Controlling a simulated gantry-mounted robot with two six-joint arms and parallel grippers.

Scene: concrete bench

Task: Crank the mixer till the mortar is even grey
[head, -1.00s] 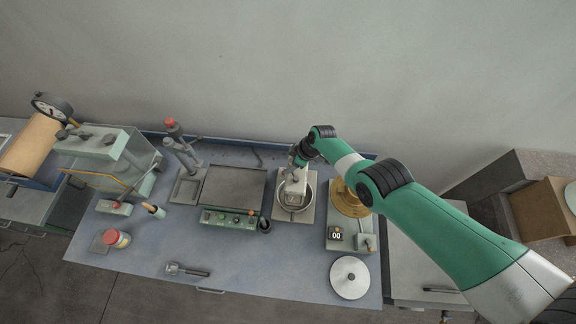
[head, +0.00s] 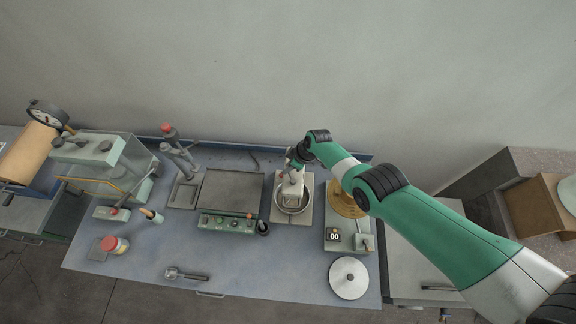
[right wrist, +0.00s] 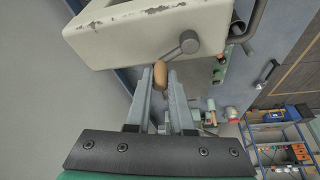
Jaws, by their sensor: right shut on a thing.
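The mixer (head: 291,189) is a worn cream-white machine with a metal bowl (head: 293,209) at its foot, right of the middle of the bench. The mortar in the bowl is mostly hidden by the mixer head, so its evenness cannot be told. My right gripper (head: 292,163) is at the back of the mixer. In the right wrist view the cream mixer body (right wrist: 135,28) fills the top, with a grey crank arm (right wrist: 176,48) on its side. The gripper's fingers are shut on the wooden crank knob (right wrist: 160,73). My left gripper is out of view.
A flat grey plate machine (head: 233,190) stands left of the mixer. A brass-coloured round device (head: 345,206) with a counter is close on the right. A pale round lid (head: 349,278) lies at the front right. The front middle of the bench holds a small clamp-like tool (head: 186,274).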

